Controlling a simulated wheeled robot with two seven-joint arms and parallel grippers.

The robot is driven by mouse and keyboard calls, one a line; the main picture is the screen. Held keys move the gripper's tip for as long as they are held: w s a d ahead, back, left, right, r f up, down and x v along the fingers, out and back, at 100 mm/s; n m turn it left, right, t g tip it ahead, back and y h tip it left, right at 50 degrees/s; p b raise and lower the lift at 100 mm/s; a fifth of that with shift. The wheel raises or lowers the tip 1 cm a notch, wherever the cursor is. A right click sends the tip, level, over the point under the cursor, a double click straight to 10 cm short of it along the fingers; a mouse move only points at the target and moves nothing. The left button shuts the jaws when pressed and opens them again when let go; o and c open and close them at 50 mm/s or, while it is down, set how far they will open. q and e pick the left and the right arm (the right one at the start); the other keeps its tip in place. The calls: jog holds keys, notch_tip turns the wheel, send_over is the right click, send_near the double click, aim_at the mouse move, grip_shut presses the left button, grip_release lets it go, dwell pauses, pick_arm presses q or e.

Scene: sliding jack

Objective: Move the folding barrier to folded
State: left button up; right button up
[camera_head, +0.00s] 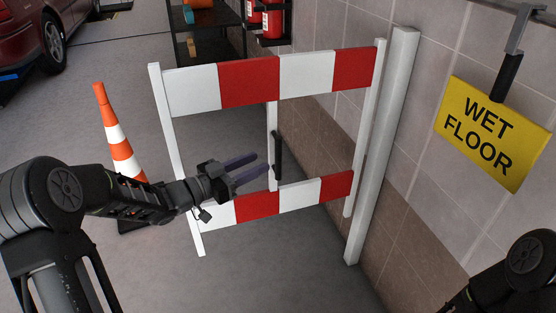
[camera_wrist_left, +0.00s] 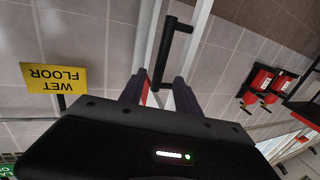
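The folding barrier (camera_head: 248,82) has red-and-white striped boards on white posts and stands out from the wall post (camera_head: 384,145). A black vertical handle (camera_head: 278,155) is on its middle upright. My left gripper (camera_head: 262,164) is open and empty, its two dark fingers pointing at the handle from the left. In the left wrist view the handle (camera_wrist_left: 175,48) shows just beyond the open fingers (camera_wrist_left: 160,84), its near end appearing between the tips. It does not look gripped; contact cannot be told. My right arm shows at the lower right, with its gripper out of view.
An orange-and-white cone (camera_head: 119,142) stands left of the barrier, behind my left arm. A yellow wet floor sign (camera_head: 491,133) hangs on the right wall. A dark shelf (camera_head: 215,40), fire extinguishers (camera_head: 272,20) and a red car (camera_head: 28,35) are behind. The floor before the barrier is clear.

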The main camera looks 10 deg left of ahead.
pick_arm(q)
jog(key=shift+w+d, duration=0.45)
jog(key=b+x, duration=0.1)
jog(key=x, duration=0.5)
jog(key=shift+w+d+b, duration=0.15)
jog(key=shift+w+b, duration=0.1)
jog(key=shift+b, duration=0.05)
jog(key=shift+c, duration=0.3)
grip_shut()
dwell(0.7)
